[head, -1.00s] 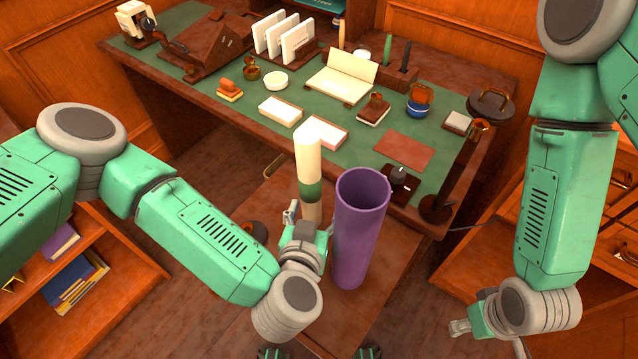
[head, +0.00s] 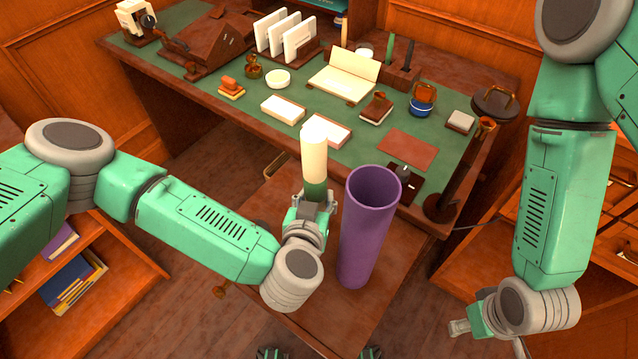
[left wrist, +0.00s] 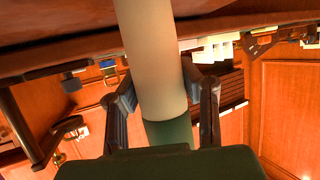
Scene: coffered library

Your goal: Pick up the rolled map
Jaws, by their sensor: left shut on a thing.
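The rolled map (head: 314,160) is a cream roll with a green band, upright beside the purple tube. My left gripper (head: 315,202) is shut around it at the green band. In the left wrist view the map (left wrist: 152,55) runs between the two fingers of my left gripper (left wrist: 165,90). The map's lower end is hidden behind the gripper, so I cannot tell whether it touches the low table. My right gripper (head: 460,328) is low at the right, far from the map; its finger gap does not show clearly.
The tall open purple tube (head: 368,230) stands on the low brown table (head: 400,245), close right of my left gripper. Behind is the green-topped desk (head: 350,145) with paper blocks, stamps, a letter rack and a dark lamp-like stand (head: 455,175). A bookshelf stands at the left.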

